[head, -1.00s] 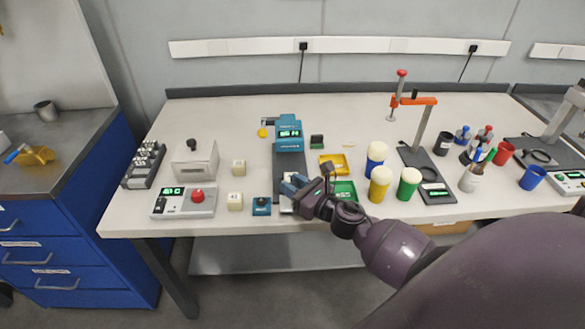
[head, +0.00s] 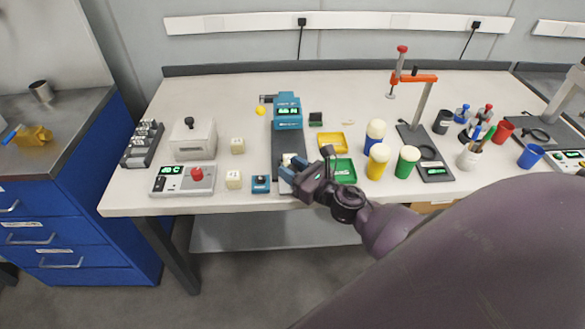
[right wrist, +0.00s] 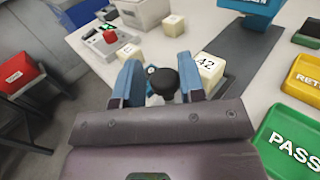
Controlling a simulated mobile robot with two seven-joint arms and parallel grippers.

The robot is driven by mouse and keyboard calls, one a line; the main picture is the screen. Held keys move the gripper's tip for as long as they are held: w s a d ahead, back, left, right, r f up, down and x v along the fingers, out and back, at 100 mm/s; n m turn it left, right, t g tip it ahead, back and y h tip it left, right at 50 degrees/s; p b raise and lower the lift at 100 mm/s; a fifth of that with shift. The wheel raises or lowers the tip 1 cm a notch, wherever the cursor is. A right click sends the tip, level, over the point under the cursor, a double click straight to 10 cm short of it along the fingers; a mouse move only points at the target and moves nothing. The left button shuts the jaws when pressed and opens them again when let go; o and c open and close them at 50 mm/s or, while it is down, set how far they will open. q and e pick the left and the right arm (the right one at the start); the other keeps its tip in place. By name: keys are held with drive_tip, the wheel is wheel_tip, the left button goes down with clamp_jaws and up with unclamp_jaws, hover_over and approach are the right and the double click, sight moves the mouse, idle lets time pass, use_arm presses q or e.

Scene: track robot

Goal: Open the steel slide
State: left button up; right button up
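The steel slide (head: 284,186) shows as a small pale metal piece at the front of the dark base under the teal display unit (head: 288,112). My right gripper (head: 292,170) is over the slide's front end. In the right wrist view a black knob (right wrist: 164,82) stands between the two blue fingers, close to both; I cannot tell whether they press on it. A cream block marked A2 (right wrist: 209,66) is just beyond the right finger; its top also shows in the head view (head: 288,158). The gripper hides part of the slide. My left gripper is out of view.
The table's front edge is close.

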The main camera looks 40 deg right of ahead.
drive_tip(key=b+v, duration=0.2)
drive_tip(key=v, duration=0.8)
drive_tip(key=shift+s, duration=0.4)
